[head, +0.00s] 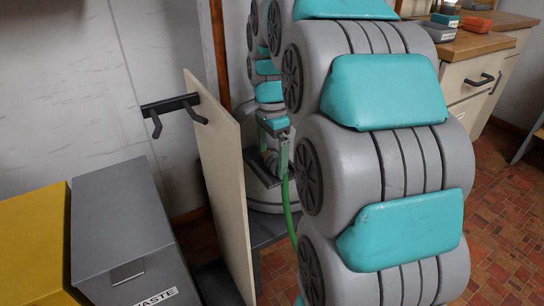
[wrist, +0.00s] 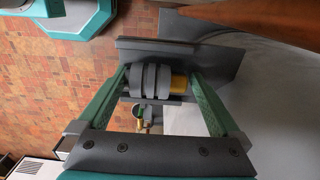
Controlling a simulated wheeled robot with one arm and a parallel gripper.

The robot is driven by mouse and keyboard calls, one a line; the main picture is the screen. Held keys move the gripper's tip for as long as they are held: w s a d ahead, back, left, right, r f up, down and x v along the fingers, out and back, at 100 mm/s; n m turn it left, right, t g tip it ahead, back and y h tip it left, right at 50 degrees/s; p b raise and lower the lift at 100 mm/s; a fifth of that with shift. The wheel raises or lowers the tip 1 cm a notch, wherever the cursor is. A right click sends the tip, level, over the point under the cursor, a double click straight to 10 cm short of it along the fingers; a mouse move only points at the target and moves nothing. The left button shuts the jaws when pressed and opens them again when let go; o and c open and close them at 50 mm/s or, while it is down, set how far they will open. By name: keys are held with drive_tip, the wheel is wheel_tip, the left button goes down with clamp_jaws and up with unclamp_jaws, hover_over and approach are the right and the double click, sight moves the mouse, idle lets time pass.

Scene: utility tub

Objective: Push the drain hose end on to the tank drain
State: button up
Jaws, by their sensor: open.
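My gripper (wrist: 157,77) is open, with one green finger on each side of a dark grey ribbed piece (wrist: 150,79). This piece looks like the hose end. A yellow cylinder (wrist: 179,83), possibly the tank drain, shows at its right, beside the right finger. I cannot tell whether the ribbed piece and cylinder are joined, or whether the fingers touch them. In the head view, my gripper is small and partly hidden behind my arm. A thin green strip (head: 290,205), perhaps the hose, hangs down there.
A pale upright panel (head: 222,185) with a black hook bracket (head: 172,106) stands left of my arm. A grey waste bin (head: 118,220) and a yellow bin (head: 30,240) are further left. A counter with drawers (head: 475,85) is at the right. Floor shows clear at right.

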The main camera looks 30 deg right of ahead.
sight(273, 157)
drive_tip(key=r, duration=0.7)
drive_tip(key=shift+s+a+r, duration=0.1)
drive_tip(key=shift+s+r, duration=0.1)
drive_tip(key=shift+r, duration=0.15)
drive_tip(key=shift+s, duration=0.15)
